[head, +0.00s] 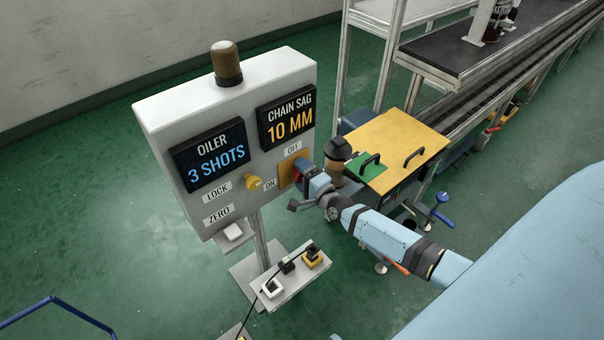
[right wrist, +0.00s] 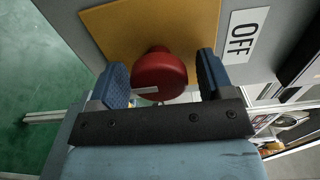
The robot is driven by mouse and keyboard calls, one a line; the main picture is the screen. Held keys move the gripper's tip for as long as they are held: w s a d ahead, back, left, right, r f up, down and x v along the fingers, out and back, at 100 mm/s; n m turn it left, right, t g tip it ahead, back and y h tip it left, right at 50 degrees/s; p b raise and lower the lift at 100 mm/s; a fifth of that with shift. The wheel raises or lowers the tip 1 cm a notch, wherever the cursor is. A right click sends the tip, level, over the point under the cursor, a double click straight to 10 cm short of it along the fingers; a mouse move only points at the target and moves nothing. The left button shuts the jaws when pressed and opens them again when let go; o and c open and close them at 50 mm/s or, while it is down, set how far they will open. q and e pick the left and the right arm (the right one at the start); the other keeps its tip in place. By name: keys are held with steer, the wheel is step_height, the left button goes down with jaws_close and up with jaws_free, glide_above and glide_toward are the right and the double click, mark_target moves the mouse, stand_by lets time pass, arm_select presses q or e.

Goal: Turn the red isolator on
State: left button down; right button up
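The red isolator knob (right wrist: 158,75) sits on a yellow plate (right wrist: 120,28) beside the OFF label (right wrist: 243,37). In the head view the yellow plate (head: 286,178) is on the right of the grey control panel (head: 170,125), between the ON label (head: 269,185) and the OFF label (head: 293,148). My right gripper (head: 303,172) is at the knob and hides most of it there. In the right wrist view its blue fingers (right wrist: 162,78) are open, one on each side of the knob, with gaps visible. My left gripper is not in view.
A yellow knob (head: 254,183) is left of the isolator. Two displays read 3 SHOTS (head: 210,154) and CHAIN SAG 10 MM (head: 287,115). A small shelf (head: 290,290) below holds several small items. A yellow-topped box (head: 410,140) stands to the right, near a conveyor (head: 450,55).

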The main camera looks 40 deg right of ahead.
arm_select(q)
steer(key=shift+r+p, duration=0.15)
steer(key=shift+p, duration=0.45)
arm_select(e)
steer(key=s+d, duration=0.1)
steer(key=s, duration=1.2)
steer(key=shift+s, duration=0.4)
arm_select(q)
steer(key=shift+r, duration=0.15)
